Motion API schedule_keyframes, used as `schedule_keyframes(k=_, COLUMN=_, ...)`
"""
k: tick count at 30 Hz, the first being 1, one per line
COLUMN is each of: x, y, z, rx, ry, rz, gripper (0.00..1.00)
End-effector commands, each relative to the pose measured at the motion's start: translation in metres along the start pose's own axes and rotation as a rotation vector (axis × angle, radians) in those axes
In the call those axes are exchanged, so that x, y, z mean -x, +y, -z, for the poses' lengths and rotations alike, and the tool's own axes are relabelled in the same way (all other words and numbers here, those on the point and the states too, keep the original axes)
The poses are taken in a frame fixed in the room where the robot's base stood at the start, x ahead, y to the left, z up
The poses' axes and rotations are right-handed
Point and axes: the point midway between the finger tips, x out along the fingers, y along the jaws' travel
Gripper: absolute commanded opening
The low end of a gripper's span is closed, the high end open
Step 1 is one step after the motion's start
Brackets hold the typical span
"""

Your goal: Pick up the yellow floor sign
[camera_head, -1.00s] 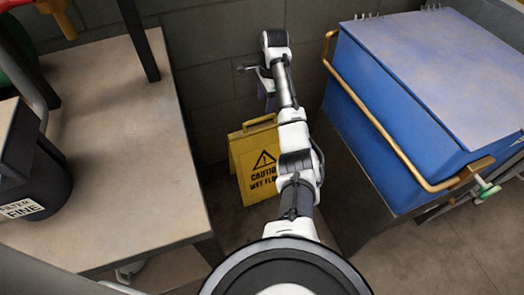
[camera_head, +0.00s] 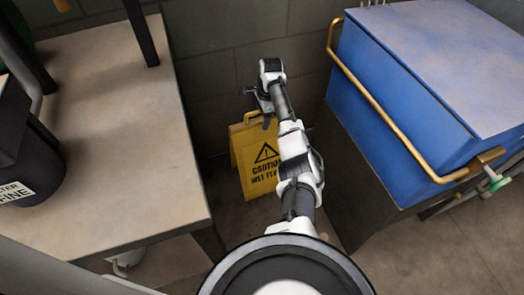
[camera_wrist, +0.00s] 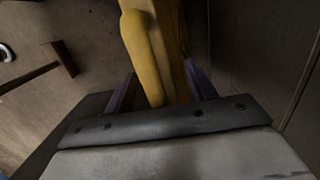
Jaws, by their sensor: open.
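The yellow floor sign (camera_head: 258,165) stands upright on the floor in the gap between the table and the blue box, near the grey wall. It carries a black warning triangle and the words "CAUTION WET FLOOR". My gripper (camera_head: 266,112) is at the sign's top edge, pointing down, and partly hidden by my arm. In the wrist view, the sign's yellow top (camera_wrist: 158,50) runs between the two purple fingers of my open gripper (camera_wrist: 160,88). Whether a finger touches the sign cannot be told.
A table (camera_head: 120,150) with a dark canister (camera_head: 28,150) stands on the left. A large blue box (camera_head: 400,100) with a brass rail (camera_head: 385,110) stands on the right. A block wall (camera_head: 225,50) closes the back. The floor gap between them is narrow.

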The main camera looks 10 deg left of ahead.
Motion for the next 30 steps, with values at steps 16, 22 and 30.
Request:
schedule_keyframes(k=16, x=-0.0002, y=0.0, z=-0.0001, rx=0.0, ry=0.0, rz=0.0, gripper=0.12)
schedule_keyframes(k=22, x=-0.0002, y=0.0, z=-0.0002, rx=0.0, ry=0.0, rz=0.0, gripper=0.0)
schedule_keyframes(k=30, x=0.0014, y=-0.0007, z=-0.0001, rx=0.0, ry=0.0, rz=0.003, gripper=0.0)
